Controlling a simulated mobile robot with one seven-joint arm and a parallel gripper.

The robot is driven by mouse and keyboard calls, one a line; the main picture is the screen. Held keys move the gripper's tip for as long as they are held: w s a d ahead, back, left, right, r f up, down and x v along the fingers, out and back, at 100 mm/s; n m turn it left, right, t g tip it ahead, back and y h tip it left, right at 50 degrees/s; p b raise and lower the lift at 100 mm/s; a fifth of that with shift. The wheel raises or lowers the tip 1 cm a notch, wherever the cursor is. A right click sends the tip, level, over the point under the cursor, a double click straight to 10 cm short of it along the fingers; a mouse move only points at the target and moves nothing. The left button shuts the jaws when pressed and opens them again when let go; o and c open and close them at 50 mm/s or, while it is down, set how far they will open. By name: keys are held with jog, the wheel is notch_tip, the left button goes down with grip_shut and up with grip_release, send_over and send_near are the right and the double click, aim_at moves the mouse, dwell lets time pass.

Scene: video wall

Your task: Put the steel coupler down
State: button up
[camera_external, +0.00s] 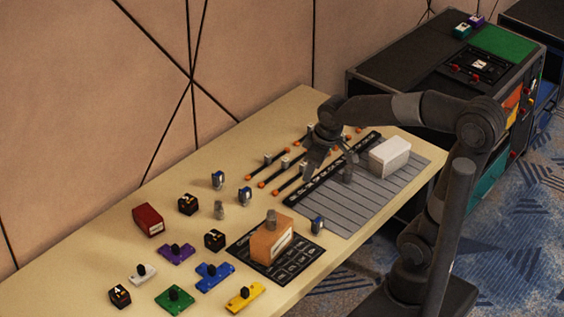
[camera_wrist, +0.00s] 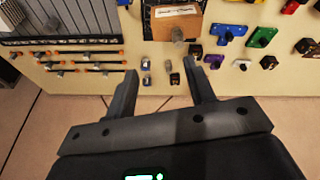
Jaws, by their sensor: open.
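Several small grey metal cylinders are in view, and I cannot tell for certain which is the steel coupler. One stands on top of the brown box (camera_external: 271,243); this grey cylinder (camera_external: 271,219) also shows in the wrist view (camera_wrist: 177,34). Another grey cylinder (camera_external: 218,210) stands on the bare table behind that box. A darker grey cylinder (camera_external: 347,172) is by the white box on the striped grey mat (camera_external: 342,208). My gripper (camera_external: 323,165) is above the table near the rods. In the wrist view its fingers (camera_wrist: 162,75) are apart with nothing held between them.
Orange-ended rods (camera_external: 292,178) lie beside the mat, some with small grey pieces. The white box (camera_external: 389,157) stands on the mat. Black cubes, a red box (camera_external: 148,220) and coloured plates (camera_external: 174,299) occupy the left. Bare table (camera_external: 170,190) shows along the wall.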

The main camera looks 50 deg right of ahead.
jog(key=s+d+r+m+t, duration=0.1)
jog(key=s, duration=0.4)
jog(key=s+d+r+m+t, duration=0.1)
jog(key=s+d+r+m, duration=0.1)
jog(key=s, duration=0.3)
jog(key=shift+s+d+r, duration=0.15)
jog(key=shift+s+r, duration=0.1)
jog(key=shift+s, duration=0.15)
dwell(1.4)
jog(key=o, duration=0.3)
